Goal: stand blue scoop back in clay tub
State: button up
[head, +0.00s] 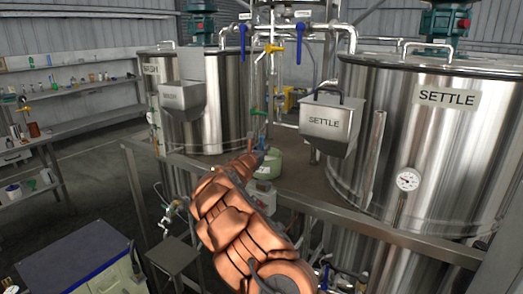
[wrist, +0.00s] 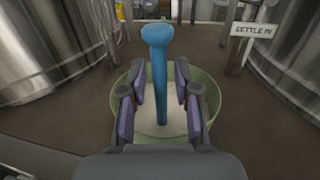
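My gripper (wrist: 161,86) is over the tub with a finger on each side of the scoop's shaft. Narrow gaps show between the shaft and both fingers, so it looks open around the scoop. In the head view the tub (head: 270,167) stands on the platform between the tanks, partly hidden by my arm.
A steel tank marked SETTLE (head: 450,150) stands at right, with a steel hopper (head: 328,124) beside it. Another tank (head: 215,120) and hopper (head: 182,100) stand at left. A rail (head: 345,208) runs along the platform's front. Brown platform floor around the tub is clear.

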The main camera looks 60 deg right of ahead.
dwell(0.3)
jog(key=shift+r, duration=0.2)
jog(key=shift+b+v, duration=1.75)
jog(key=shift+v, duration=4.3)
